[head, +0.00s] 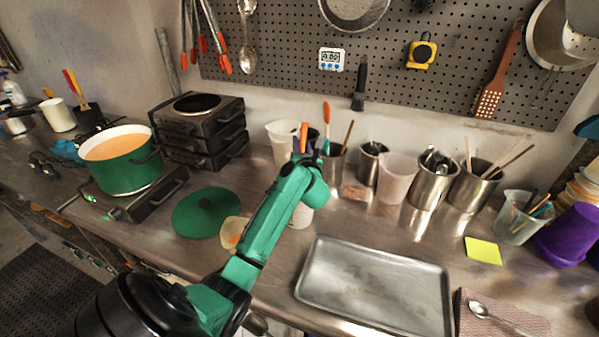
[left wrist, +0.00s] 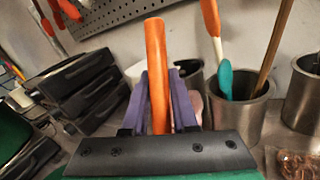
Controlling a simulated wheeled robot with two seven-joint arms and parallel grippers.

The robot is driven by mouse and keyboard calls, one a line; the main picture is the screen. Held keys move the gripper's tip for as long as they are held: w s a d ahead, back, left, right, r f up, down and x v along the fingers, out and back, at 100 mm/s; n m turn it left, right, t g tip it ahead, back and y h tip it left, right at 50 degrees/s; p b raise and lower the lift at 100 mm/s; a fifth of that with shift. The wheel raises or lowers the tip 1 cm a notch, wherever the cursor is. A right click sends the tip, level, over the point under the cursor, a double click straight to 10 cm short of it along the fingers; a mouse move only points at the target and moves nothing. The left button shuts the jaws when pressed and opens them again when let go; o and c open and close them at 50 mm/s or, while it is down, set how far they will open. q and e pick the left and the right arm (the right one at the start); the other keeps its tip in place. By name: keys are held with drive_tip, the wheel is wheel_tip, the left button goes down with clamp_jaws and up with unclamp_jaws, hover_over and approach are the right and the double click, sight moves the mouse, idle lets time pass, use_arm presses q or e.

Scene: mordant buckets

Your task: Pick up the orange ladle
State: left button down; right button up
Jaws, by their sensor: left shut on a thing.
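The orange ladle shows as an upright orange handle (left wrist: 157,70) in the left wrist view; its top also shows in the head view (head: 304,130). My left gripper (left wrist: 164,105), with purple fingers, is shut on this handle; it also shows in the head view (head: 304,144) at the end of the green arm. The ladle's lower end is hidden behind my gripper and arm, so I cannot tell whether it rests in a container. My right gripper is in neither view.
A steel cup (head: 334,163) with an orange-and-teal utensil (head: 326,114) stands just right of the gripper. A white pitcher (head: 279,144) is behind left. More utensil cups stand further right. A green pot (head: 125,175) is at left; an empty metal tray (head: 375,285) lies in front.

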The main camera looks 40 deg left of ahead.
use_arm(q)
drive_tip(key=shift+r, duration=0.1)
wheel_tip(320, 180, up, 18)
drive_tip(key=b, duration=0.3)
hover_over(303, 135)
drive_tip(key=a, duration=0.1)
drive_tip(key=f+b, duration=0.3)
drive_tip(key=f, duration=0.2)
drive_tip(key=w+f+b, duration=0.1)
drive_tip(key=f+b, duration=0.6)
drive_tip(key=f, duration=0.2)
drive_tip(key=shift+w+a+f+b, duration=0.3)
drive_tip(key=shift+a+f+b, duration=0.05)
drive_tip(key=shift+b, duration=0.05)
